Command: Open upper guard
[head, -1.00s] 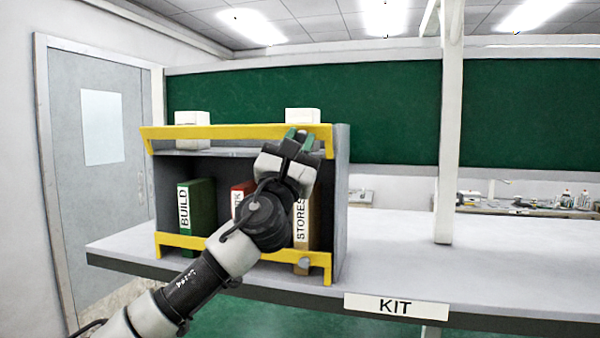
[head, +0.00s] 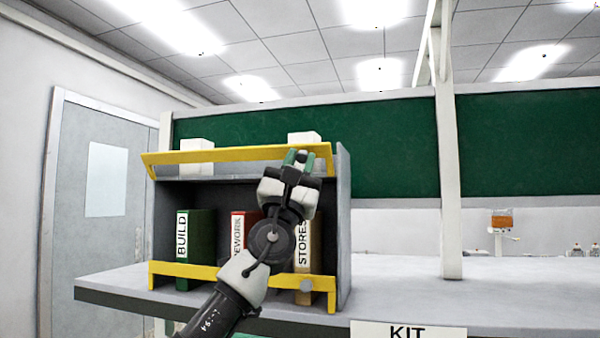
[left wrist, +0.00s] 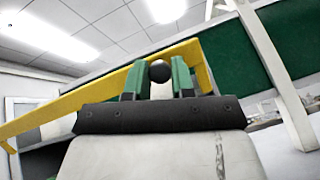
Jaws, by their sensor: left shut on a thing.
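The yellow upper guard (head: 215,155) is a bar across the top front of the grey shelf unit. It also shows in the left wrist view (left wrist: 60,103), running diagonally behind my fingers. My left gripper (head: 296,157) is at the right end of this guard, with its green fingertips closed on a dark round knob (left wrist: 160,71), which shows between the fingers in the left wrist view. The gripper hides part of the guard's right end. A yellow lower guard (head: 205,271) crosses the bottom front, with a grey knob at its right. My right gripper is not in view.
Inside the shelf stand a green BUILD binder (head: 196,235), a red REWORK binder (head: 237,228) and a STORES binder (head: 306,250). Two white boxes (head: 197,150) show at the top. The bench (head: 400,290) is clear to the right, up to a white post (head: 451,190).

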